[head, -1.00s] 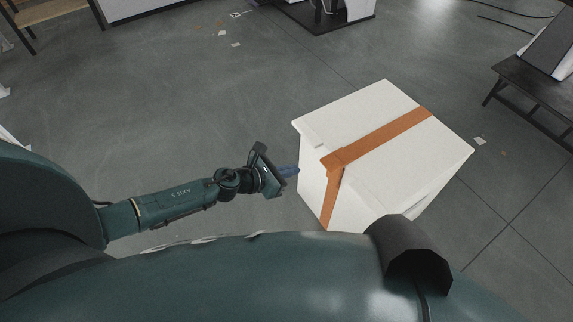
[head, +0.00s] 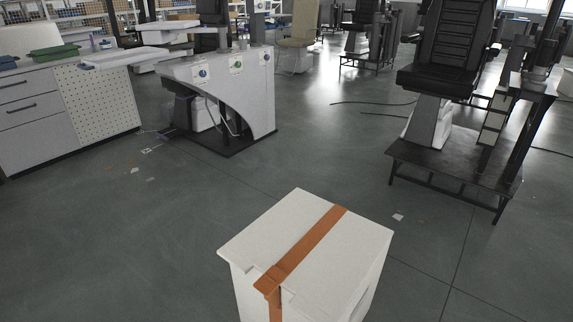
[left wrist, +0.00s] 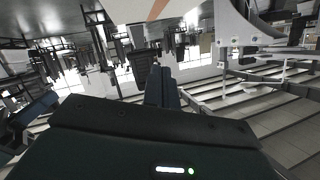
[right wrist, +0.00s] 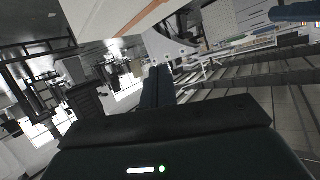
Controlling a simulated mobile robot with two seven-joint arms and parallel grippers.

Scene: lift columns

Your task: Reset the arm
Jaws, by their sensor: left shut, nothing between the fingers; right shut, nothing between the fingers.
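My left gripper (left wrist: 162,88) shows in the left wrist view, its fingers shut together with nothing between them. My right gripper (right wrist: 158,86) shows in the right wrist view, also shut and empty. Neither arm shows in the head view. A white box with an orange-brown strap (head: 335,252) stands on the floor at the bottom centre of the head view. Part of a white surface with an orange stripe (right wrist: 120,20) shows at the top of the right wrist view. I cannot tell how far the grippers are from the box.
A white workstation (head: 225,85) stands at the back left, beside a drawer cabinet (head: 35,115). A black chair (head: 445,50) stands on a dark platform (head: 460,165) at the right. Cables (head: 375,103) lie on the floor behind.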

